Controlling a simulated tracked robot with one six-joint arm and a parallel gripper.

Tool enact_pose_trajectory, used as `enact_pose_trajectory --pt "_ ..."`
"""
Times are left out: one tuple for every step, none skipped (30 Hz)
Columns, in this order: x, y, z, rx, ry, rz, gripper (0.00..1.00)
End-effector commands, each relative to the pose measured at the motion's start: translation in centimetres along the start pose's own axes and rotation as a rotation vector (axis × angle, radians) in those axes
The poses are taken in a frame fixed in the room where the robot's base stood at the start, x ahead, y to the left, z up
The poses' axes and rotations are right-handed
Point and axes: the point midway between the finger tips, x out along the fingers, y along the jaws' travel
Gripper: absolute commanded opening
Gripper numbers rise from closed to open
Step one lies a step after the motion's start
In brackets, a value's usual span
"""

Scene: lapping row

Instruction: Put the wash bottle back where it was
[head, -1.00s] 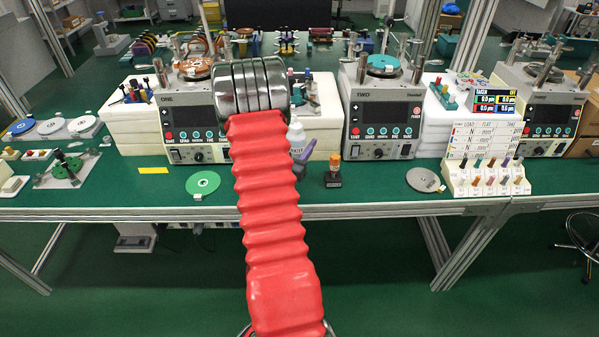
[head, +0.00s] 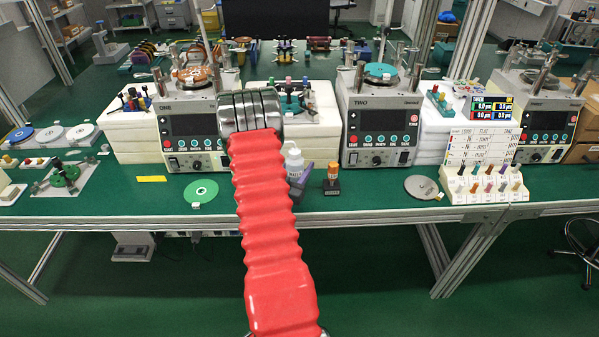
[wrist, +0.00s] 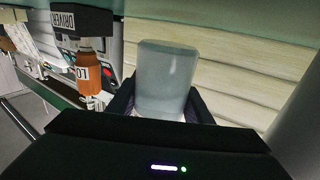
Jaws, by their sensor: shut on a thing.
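The wash bottle (head: 293,161) is white with a small nozzle at its top. In the head view it stands out just right of my red arm, in front of the white blocks, and the arm hides part of it. In the wrist view its pale, translucent body (wrist: 165,75) is between the two dark fingers of my gripper (wrist: 163,104), which is shut on it. A purple-grey finger of my gripper (head: 301,176) shows beside the bottle. The bottle looks upright and low over the green bench (head: 330,203); I cannot tell whether it touches.
An orange-handled driver (head: 332,175) in a black holder stands close to the right; it also shows in the wrist view (wrist: 88,75). A green disc (head: 201,190) lies left, a grey disc (head: 421,187) right. Machine TWO (head: 380,120) and white blocks (head: 322,135) stand behind.

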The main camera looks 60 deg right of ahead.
Motion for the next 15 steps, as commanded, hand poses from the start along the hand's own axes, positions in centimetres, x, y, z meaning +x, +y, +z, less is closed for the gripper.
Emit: enact_pose_trajectory --pt "0.0 0.0 0.7 -0.001 -0.001 0.000 0.15" --pt "0.0 0.0 1.1 -0.001 -0.001 0.000 0.15" --pt "0.0 0.0 1.5 -0.002 -0.002 0.000 0.15" --pt "0.0 0.0 1.7 -0.002 -0.001 0.000 0.15" --pt "0.0 0.0 1.9 -0.001 -0.001 0.000 0.15" --pt "0.0 0.0 2.1 -0.001 0.000 0.000 0.15" --pt "0.0 0.0 2.2 -0.001 0.000 0.001 0.15" --pt "0.0 0.0 2.3 -0.001 0.001 0.001 0.15" --pt "0.0 0.0 2.3 0.000 0.001 0.001 0.15" --pt "0.1 0.0 2.3 0.000 0.001 0.001 0.15" --pt "0.1 0.0 2.3 0.000 0.001 0.001 0.15" --pt "0.1 0.1 2.3 0.000 0.001 0.001 0.15" --pt "0.1 0.1 2.3 0.000 0.001 0.001 0.15" --pt "0.1 0.1 2.3 0.000 0.001 0.001 0.15" --pt "0.1 0.1 2.3 0.000 0.001 0.001 0.15"
